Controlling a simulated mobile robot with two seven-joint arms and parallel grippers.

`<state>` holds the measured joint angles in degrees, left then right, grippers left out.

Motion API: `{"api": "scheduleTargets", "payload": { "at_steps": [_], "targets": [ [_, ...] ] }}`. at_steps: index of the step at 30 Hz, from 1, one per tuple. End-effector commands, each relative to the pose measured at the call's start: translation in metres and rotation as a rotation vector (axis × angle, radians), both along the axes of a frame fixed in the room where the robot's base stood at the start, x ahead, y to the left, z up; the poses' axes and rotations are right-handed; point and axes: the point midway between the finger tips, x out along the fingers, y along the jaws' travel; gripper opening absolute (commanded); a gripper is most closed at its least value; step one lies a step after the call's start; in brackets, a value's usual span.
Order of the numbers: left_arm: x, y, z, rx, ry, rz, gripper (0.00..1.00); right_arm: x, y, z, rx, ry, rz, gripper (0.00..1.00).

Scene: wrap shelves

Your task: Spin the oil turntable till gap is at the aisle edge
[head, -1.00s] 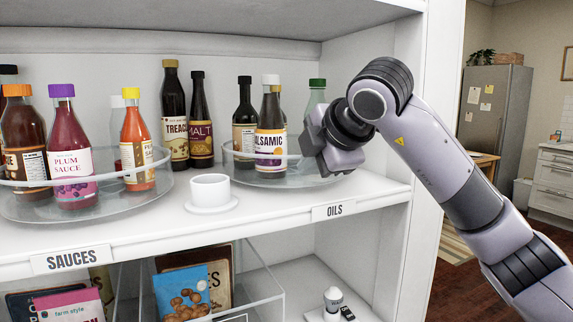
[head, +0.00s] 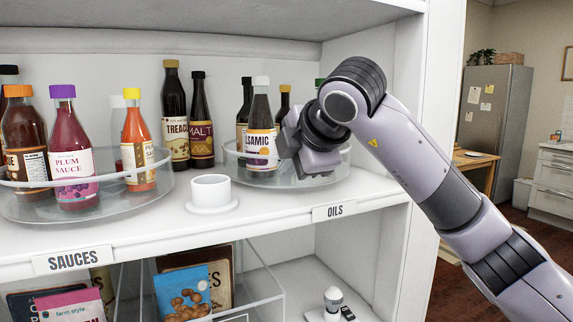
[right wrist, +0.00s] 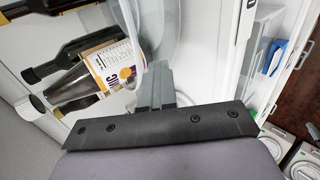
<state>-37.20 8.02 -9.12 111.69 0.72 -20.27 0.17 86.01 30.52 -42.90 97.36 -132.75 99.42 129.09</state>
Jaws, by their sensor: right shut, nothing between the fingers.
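The oil turntable (head: 335,181) is a clear round tray with a raised rim, above the OILS label (head: 334,211) on the shelf's right part. The balsamic bottle (head: 260,128), white-capped, stands at its front left. A dark bottle (head: 244,104) is behind it, and other bottles are partly hidden by my arm. The front right of the tray shows bare. My right gripper (head: 308,168) is shut and empty at the front rim, just right of the balsamic bottle. In the right wrist view its fingers (right wrist: 158,86) meet beside the rim; contact is unclear. My left gripper is out of view.
A white cup on a saucer (head: 211,191) stands left of the oil turntable, near the shelf edge. The sauces turntable (head: 20,207) with several bottles is farther left. A shelf above and the upright panel at right bound the space.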

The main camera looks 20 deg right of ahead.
Motion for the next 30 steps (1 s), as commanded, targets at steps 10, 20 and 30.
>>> {"api": "scheduleTargets", "payload": {
  "at_steps": [10,20,30],
  "targets": [
    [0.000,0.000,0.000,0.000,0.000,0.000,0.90,0.002,0.000,0.001,0.001,-0.004,-0.009,0.00],
    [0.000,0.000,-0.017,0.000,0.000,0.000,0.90,-0.019,0.011,-0.002,0.001,-0.004,-0.003,0.00],
    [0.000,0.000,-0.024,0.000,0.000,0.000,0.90,-0.031,0.017,0.000,0.001,-0.002,-0.003,0.00]
  ]
}}
